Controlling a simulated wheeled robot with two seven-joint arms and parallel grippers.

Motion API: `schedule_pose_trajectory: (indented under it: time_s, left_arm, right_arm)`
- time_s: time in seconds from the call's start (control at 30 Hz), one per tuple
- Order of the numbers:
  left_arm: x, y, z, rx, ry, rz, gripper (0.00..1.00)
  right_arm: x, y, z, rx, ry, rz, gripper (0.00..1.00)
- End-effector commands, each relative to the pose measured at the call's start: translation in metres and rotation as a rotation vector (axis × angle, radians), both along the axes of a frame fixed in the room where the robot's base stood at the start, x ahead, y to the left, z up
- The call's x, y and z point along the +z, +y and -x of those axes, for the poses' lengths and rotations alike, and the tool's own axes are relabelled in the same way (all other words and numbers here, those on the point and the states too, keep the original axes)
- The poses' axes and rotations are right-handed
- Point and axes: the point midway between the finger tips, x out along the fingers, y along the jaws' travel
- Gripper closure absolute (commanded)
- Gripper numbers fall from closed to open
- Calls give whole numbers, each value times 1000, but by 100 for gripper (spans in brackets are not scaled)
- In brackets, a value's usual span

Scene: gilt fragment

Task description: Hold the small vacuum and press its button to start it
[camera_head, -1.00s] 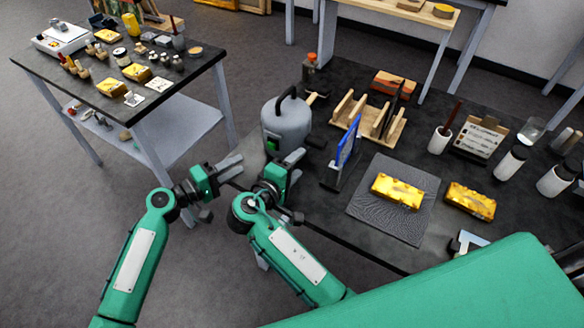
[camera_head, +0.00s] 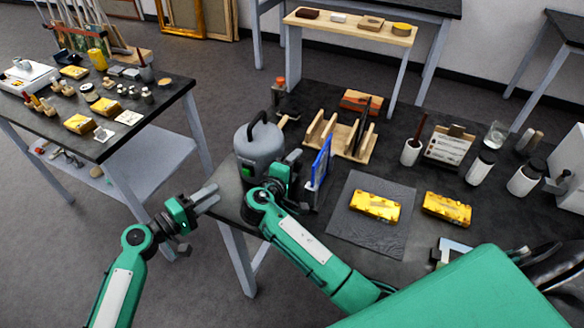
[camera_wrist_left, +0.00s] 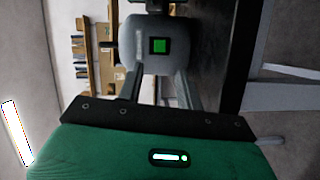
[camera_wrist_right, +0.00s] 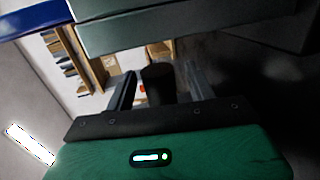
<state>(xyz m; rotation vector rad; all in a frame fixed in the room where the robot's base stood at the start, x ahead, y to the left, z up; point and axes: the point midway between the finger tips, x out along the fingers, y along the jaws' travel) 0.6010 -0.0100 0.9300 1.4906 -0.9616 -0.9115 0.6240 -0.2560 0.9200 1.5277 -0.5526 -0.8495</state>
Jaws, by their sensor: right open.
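The small vacuum (camera_head: 258,143) is a grey rounded canister with a black top handle, upright at the left edge of the dark table. Its green button (camera_head: 246,172) faces my side, and it shows squarely in the left wrist view (camera_wrist_left: 159,46). My left gripper (camera_head: 212,193) is open and empty, left of the table corner, with the vacuum beyond its fingertips. My right gripper (camera_head: 296,170) is open beside the vacuum's right front. In the right wrist view a dark cylinder (camera_wrist_right: 158,82) shows between its fingers; I cannot tell whether they touch it.
A blue-edged upright panel (camera_head: 320,163) stands close right of my right gripper. Behind it is a wooden rack (camera_head: 340,137). A grey mat (camera_head: 350,222) bears a gilt piece (camera_head: 375,206), with another gilt piece (camera_head: 447,209) beside it. A second table (camera_head: 150,112) stands left, across open floor.

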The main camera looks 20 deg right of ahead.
Motion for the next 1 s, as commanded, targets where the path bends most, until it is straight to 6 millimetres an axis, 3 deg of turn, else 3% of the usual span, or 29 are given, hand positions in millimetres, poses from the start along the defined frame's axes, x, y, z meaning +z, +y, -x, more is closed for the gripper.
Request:
schedule_pose_trajectory:
  time_s: [0.1,0.37,0.5,0.7,1.0]
  left_arm:
    - [0,0,0,0,0,0,64]
    - [0,0,0,0,0,0,64]
    - [0,0,0,0,0,0,64]
    - [0,0,0,0,0,0,100]
    - [0,0,0,0,0,0,100]
  right_arm:
    - [0,0,0,0,0,0,49]
    - [0,0,0,0,0,0,100]
    - [0,0,0,0,0,0,100]
    - [0,1,0,0,0,0,100]
    - [0,1,1,0,1,0,100]
